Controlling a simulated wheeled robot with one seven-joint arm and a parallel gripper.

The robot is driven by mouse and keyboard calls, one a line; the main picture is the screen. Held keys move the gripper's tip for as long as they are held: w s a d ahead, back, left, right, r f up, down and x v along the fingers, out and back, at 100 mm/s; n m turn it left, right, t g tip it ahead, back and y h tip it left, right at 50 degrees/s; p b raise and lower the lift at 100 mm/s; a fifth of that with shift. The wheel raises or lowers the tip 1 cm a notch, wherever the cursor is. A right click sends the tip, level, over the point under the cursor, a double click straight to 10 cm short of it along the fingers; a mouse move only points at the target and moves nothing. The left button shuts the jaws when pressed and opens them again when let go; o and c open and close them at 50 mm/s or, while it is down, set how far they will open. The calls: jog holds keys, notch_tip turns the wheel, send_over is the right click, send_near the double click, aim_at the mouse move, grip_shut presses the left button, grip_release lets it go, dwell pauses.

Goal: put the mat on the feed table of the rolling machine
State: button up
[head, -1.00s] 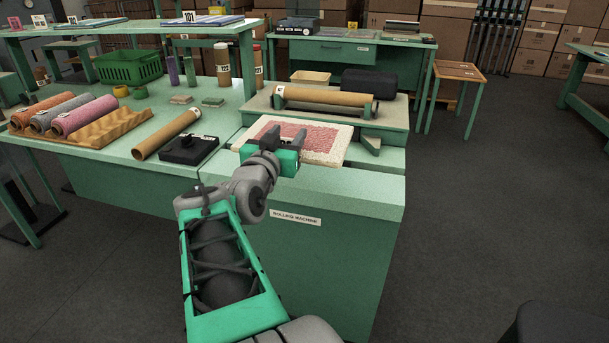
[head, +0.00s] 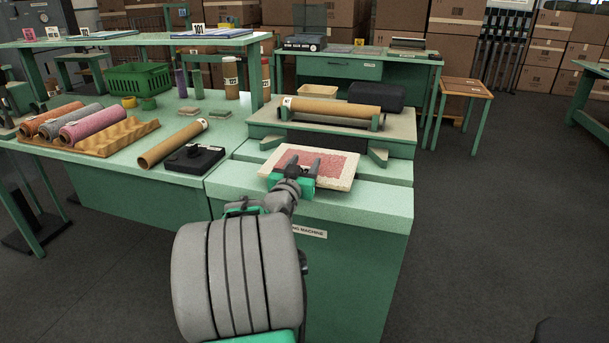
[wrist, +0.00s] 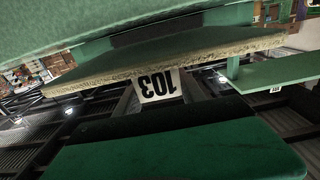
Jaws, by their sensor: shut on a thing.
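The mat (head: 335,168) is a flat rectangle with a red field and a cream speckled border. My gripper (head: 304,160) is shut on its near left part. The mat is over the green feed table (head: 388,172) of the rolling machine, in front of the roller platform. I cannot tell whether it touches the surface. In the wrist view a slab with a speckled edge (wrist: 160,62) crosses the picture, with an upside-down "103" tag (wrist: 158,84) below it. I cannot tell surely whether that slab is the mat.
A brown roll (head: 330,111) lies on the machine's platform behind the mat. To the left are a loose brown tube (head: 172,143), a black box (head: 194,160) and a rack of coloured rolls (head: 98,137). The feed table's right side is bare.

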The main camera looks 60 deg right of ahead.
jog(key=shift+f, duration=1.45)
